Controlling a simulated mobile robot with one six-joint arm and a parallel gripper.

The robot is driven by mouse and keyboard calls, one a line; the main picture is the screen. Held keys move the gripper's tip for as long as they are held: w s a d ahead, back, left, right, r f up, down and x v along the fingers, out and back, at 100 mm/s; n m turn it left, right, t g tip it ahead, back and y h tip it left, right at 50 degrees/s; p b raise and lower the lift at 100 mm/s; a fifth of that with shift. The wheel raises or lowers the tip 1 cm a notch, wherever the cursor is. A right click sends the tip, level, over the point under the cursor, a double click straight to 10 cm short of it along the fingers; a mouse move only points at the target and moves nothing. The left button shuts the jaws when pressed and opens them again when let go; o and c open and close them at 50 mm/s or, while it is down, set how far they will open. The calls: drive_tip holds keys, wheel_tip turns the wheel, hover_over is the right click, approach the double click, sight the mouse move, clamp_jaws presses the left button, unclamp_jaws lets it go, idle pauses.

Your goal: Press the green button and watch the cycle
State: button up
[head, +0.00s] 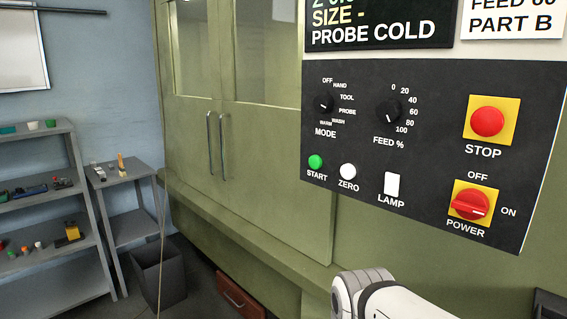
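The green button (316,162) sits at the lower left of the dark control panel (440,90), with the label START under it. The machine's green double doors (235,165) stand shut to the left of the panel, with two upright handles side by side. A display (380,24) above the panel reads "SIZE -" and "PROBE COLD"; its top is cut off. Part of my white arm shows at the bottom, below the panel and apart from the button. My gripper is not in view.
The panel also carries a white ZERO button (348,171), a white LAMP switch (392,184), a red STOP button (487,121), a red POWER switch (470,204), a MODE knob (324,104) and a FEED knob (387,110). Grey shelves (40,210) with small items and a dark bin (158,274) stand left.

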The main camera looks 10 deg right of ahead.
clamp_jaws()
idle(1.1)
